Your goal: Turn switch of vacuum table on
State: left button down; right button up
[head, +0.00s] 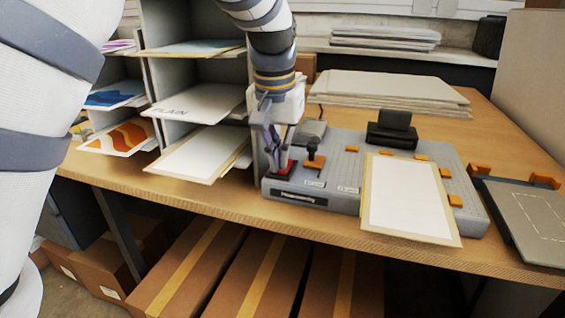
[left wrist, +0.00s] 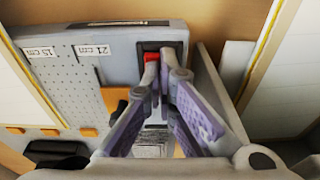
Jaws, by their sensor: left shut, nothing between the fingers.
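The grey vacuum table (head: 330,150) stands on the wooden table, and its perforated top also shows in the left wrist view (left wrist: 70,75). Its red switch (head: 289,168) sits in a dark frame at the left front corner. In the left wrist view the red switch (left wrist: 151,57) is partly covered by my fingertips. My left gripper (head: 279,168) points down at the switch, shut and empty, with its fingertips (left wrist: 160,64) at or just above the red part. I cannot tell whether they touch it. My right gripper is out of view.
A sheet on a board (head: 408,200) lies on the vacuum table among orange stops (head: 455,200). A black block (head: 392,130) stands behind it. A paper shelf (head: 200,60) is close left of my gripper. A grey board (head: 530,215) lies at right.

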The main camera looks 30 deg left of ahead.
pick_arm(q)
jog(key=shift+f, duration=0.15)
jog(key=shift+r, duration=3.55)
